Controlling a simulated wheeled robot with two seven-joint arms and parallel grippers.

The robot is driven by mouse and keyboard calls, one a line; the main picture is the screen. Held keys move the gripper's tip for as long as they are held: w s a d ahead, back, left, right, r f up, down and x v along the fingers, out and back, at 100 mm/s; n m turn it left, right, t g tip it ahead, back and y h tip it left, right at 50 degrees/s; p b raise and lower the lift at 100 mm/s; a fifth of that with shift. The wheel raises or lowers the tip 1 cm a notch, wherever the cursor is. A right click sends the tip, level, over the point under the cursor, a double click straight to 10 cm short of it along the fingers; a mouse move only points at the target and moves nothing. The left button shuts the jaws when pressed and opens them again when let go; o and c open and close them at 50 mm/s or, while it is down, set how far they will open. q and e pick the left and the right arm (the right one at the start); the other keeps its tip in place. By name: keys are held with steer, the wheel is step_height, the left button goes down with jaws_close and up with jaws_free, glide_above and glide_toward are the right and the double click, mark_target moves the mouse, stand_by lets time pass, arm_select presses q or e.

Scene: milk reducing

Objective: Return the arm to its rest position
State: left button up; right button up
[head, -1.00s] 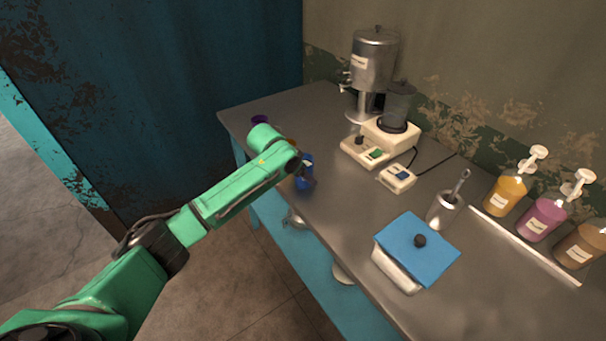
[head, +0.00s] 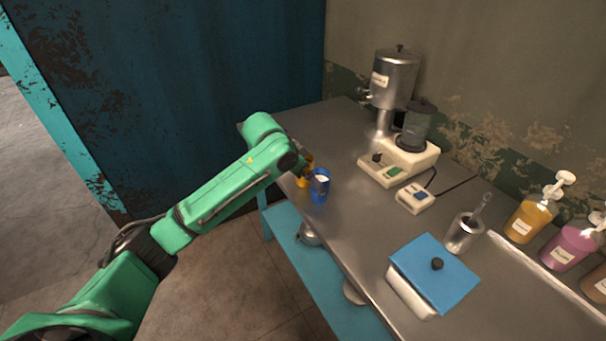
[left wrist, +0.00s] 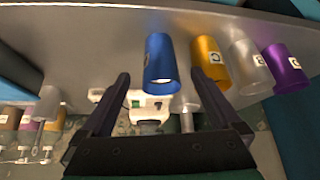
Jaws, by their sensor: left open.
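My left arm reaches in from the left in the head view, and its left gripper (head: 312,176) is largely hidden behind the wrist, close to a blue cup. The blue cup (head: 320,190) stands upright near the table's front edge with something white at its top. In the left wrist view the gripper (left wrist: 161,62) is open, its two dark fingers on either side of the blue cup (left wrist: 159,56) in the picture. A gap shows between the cup and each finger. My right gripper is not in view.
A yellow cup (left wrist: 207,58), a clear cup (left wrist: 246,62) and a purple cup (left wrist: 283,62) stand beside the blue one. A blender (head: 408,150), a metal dispenser (head: 394,78), a blue-lidded box (head: 432,270) and syrup bottles (head: 530,218) occupy the table (head: 345,235).

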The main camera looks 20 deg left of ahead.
arm_select(q)
steer(key=v, duration=0.3)
steer(key=shift+s+r, duration=0.1)
steer(key=shift+r, duration=0.05)
